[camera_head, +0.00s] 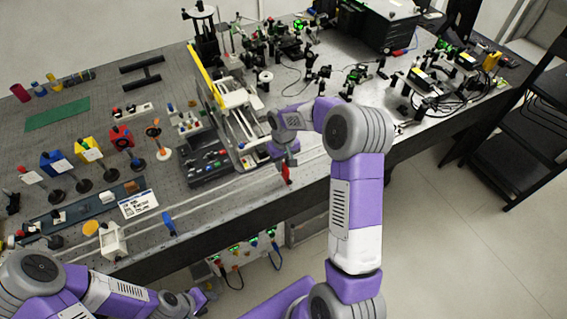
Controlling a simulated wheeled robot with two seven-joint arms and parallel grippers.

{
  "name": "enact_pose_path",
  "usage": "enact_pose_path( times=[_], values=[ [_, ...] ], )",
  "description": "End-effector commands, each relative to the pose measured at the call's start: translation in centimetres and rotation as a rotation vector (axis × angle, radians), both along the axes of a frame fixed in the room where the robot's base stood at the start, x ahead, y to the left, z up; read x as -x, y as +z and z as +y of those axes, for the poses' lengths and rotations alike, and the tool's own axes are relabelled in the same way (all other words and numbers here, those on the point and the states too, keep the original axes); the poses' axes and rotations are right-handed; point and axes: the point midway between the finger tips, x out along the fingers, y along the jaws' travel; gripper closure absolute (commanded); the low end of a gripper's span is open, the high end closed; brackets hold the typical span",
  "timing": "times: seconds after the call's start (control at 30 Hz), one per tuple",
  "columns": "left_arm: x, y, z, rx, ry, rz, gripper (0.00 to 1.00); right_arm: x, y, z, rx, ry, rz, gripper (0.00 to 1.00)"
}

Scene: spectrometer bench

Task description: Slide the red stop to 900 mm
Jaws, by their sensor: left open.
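The red stop (286,174) stands on a long pale rail (235,188) along the front of the bench. My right gripper (284,160) points down directly above the red stop. Its fingertips are small and partly hidden, so I cannot tell whether they touch or grip the stop. A blue stop (168,224) stands further left near the bench's front edge. The rail's scale marks are too small to read. My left gripper (194,301) is open and empty, low at the bottom left, in front of the bench and well away from the red stop.
A white card (138,204) lies left of the blue stop. A yellow-edged instrument (207,76) stands behind the rail, with a dark tray (206,165) close to it. My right forearm covers part of the bench's front right. The rail between the two stops looks clear.

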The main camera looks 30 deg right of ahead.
Motion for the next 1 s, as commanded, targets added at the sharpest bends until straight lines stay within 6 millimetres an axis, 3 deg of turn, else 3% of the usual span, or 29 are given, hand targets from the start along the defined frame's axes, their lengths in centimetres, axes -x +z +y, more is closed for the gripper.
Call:
enact_pose_path(
  times=[0.1,0.43,0.8,1.0],
  values=[
    [0.0,0.0,0.0,0.0,0.0,0.0,0.57,0.0,0.0,0.0,0.0,0.0,0.001,0.57],
    [0.0,0.0,0.0,0.0,0.0,0.0,0.57,0.0,0.4,0.0,0.0,-0.001,0.0,0.57],
    [0.0,0.3,0.0,0.0,0.0,0.0,0.57,0.0,6.1,0.0,0.0,-0.001,-0.002,0.57],
    [0.0,0.3,0.0,0.0,0.0,0.0,0.57,0.0,7.5,0.0,0.0,0.0,0.0,0.57]
  ],
)
